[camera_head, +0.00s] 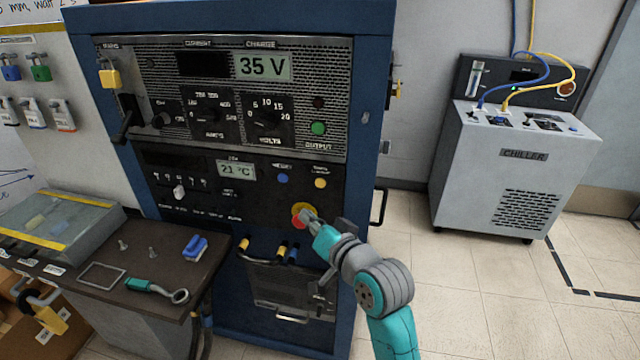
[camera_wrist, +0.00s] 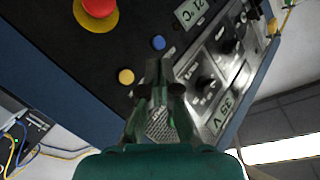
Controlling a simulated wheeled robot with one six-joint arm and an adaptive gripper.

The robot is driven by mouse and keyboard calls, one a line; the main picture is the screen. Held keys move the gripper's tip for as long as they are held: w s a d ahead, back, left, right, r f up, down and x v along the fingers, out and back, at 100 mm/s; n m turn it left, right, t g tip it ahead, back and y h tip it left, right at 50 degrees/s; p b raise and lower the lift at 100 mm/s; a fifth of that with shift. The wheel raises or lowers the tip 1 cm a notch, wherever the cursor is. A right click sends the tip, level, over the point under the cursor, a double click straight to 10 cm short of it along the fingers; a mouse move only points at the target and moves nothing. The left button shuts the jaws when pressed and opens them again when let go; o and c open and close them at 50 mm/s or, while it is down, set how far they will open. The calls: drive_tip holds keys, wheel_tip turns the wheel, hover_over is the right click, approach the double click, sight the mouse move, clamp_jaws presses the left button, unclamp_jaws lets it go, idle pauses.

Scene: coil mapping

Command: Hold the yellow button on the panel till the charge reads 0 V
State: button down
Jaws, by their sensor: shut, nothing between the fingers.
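The yellow button (camera_head: 320,183) is on the dark lower panel of the blue cabinet, right of a blue button (camera_head: 283,178). In the wrist view, the yellow button (camera_wrist: 126,76) is left of my fingertips and shows uncovered. The charge display (camera_head: 263,66) reads 35 V; it also shows in the wrist view (camera_wrist: 222,110). My gripper (camera_head: 306,215) is shut and empty in front of the panel. In the head view its tips overlap the red mushroom button (camera_head: 298,219) below the yellow one. In the wrist view my fingertips (camera_wrist: 161,68) are apart from both buttons.
The red mushroom button (camera_wrist: 98,6) has a yellow base and is close by. A second display (camera_head: 236,170) reads 21 °C. A cart with loose tools (camera_head: 150,288) is at left. A chiller (camera_head: 515,160) stands at right, with clear floor before it.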

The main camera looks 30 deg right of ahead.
sight(320, 183)
drive_tip(key=shift+w+d, duration=0.1)
drive_tip(key=shift+w+d, duration=3)
drive_tip(key=shift+d, duration=0.1)
drive_tip(key=shift+w+d, duration=0.2)
drive_tip(key=shift+w, duration=0.1)
